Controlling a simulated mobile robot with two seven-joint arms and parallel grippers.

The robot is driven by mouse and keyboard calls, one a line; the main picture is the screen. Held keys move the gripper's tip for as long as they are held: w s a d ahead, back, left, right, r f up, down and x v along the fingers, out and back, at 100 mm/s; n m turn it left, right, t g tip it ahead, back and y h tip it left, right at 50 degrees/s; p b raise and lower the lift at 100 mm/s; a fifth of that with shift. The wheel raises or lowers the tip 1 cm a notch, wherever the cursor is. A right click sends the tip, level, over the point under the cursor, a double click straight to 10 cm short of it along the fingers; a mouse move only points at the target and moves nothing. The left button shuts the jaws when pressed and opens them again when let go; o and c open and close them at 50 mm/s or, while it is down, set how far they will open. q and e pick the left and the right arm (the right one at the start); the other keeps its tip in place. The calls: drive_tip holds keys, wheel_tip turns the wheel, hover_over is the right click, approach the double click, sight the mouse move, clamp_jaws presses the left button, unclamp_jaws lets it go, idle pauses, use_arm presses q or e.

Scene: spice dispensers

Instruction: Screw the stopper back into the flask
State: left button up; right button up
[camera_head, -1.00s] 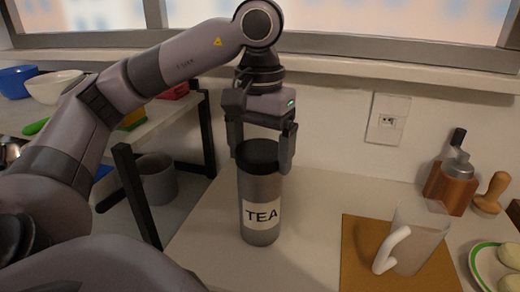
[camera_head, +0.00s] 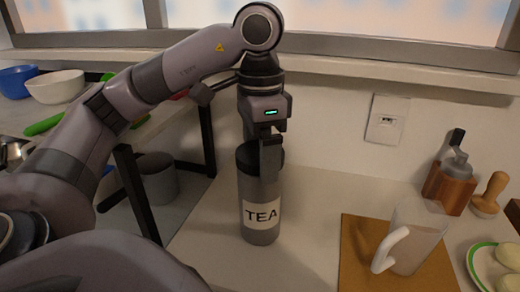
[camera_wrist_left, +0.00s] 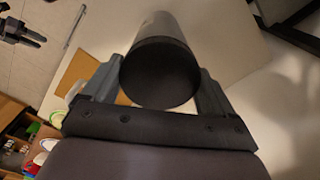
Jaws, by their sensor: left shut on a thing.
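The grey flask (camera_head: 260,186), labelled TEA, stands upright on the pale counter. Its dark stopper (camera_head: 245,156) is at the flask's mouth, partly hidden by my gripper in the head view. In the left wrist view the round black stopper (camera_wrist_left: 160,74) fills the space between the two fingers. My left gripper (camera_head: 268,158) points straight down over the flask and is shut on the stopper. Whether the stopper's thread is engaged cannot be seen.
A clear pitcher (camera_head: 420,238) with a white handle stands on a brown board (camera_head: 357,229) to the right. Farther right are a wooden holder with a bottle (camera_head: 449,183), a wooden tamper (camera_head: 490,195) and a plate (camera_head: 480,264). A grey bin (camera_head: 158,181) is at left.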

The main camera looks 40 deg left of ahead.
use_arm(q)
drive_tip(key=shift+m, duration=1.2)
drive_tip(key=o, duration=0.8)
drive_tip(key=shift+o, duration=0.2)
drive_tip(key=shift+p, duration=0.3)
